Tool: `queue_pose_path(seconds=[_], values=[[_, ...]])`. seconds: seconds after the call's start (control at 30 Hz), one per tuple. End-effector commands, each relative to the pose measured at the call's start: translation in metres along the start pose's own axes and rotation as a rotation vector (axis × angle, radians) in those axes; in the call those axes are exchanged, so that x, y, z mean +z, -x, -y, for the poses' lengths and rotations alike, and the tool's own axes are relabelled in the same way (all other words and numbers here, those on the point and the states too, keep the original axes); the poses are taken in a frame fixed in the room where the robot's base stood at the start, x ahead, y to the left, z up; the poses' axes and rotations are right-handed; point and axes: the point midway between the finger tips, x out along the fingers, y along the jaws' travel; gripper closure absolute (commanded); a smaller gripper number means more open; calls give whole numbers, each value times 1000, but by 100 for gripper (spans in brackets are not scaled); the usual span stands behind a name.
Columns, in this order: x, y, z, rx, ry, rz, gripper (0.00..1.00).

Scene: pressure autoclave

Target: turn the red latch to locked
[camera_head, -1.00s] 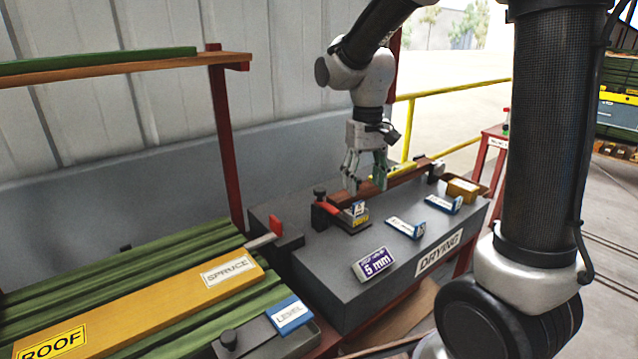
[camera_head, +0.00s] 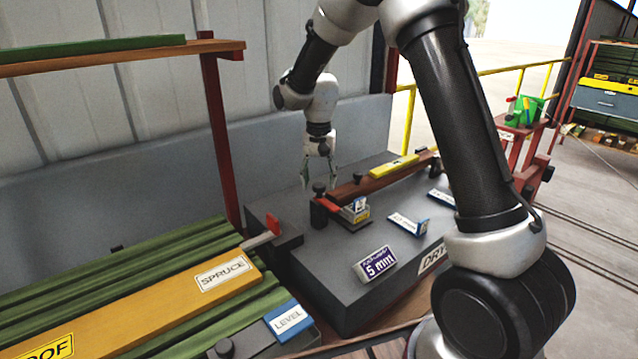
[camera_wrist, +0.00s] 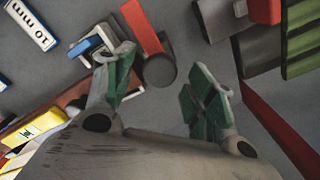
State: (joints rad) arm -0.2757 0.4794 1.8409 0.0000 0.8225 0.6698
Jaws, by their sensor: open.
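A short red handle (camera_head: 327,205) sits beside a dark upright post (camera_head: 318,208) at the near end of a reddish-brown beam on the grey DRYING block (camera_head: 340,280). In the wrist view the red handle (camera_wrist: 141,27) runs up from a round dark knob (camera_wrist: 158,70). A second red-tipped lever (camera_head: 273,224) is at the end of the SPRUCE board; its red end (camera_wrist: 265,10) shows at the wrist view's upper right. Which one is the latch is unclear. My gripper (camera_head: 318,180) is open and empty, above and behind the post. The knob appears between its fingers (camera_wrist: 165,85), with no clear contact.
A yellow level (camera_head: 394,167) lies on the beam (camera_head: 375,183). Label stands, including 5 mm (camera_head: 375,263), stand on the block. Green boards with the yellow SPRUCE board (camera_head: 150,300) lie at left. A red shelf post (camera_head: 222,140) rises behind them; a grey wall is at the back.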

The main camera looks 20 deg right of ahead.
Motion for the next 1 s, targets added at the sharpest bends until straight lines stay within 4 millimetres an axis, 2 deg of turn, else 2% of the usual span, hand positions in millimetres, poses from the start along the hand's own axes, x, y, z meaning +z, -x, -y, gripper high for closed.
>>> queue_pose_path(seconds=[0.13,0.4,0.47,0.7,0.73,1.0], values=[[0,-12,0,0,1,0,45],[0,-14,0,-1,1,-1,45],[0,-14,0,-1,1,-1,54],[0,-14,0,-1,1,-1,97],[0,-14,0,-1,1,-1,100],[0,-14,0,-1,21,-1,100]])
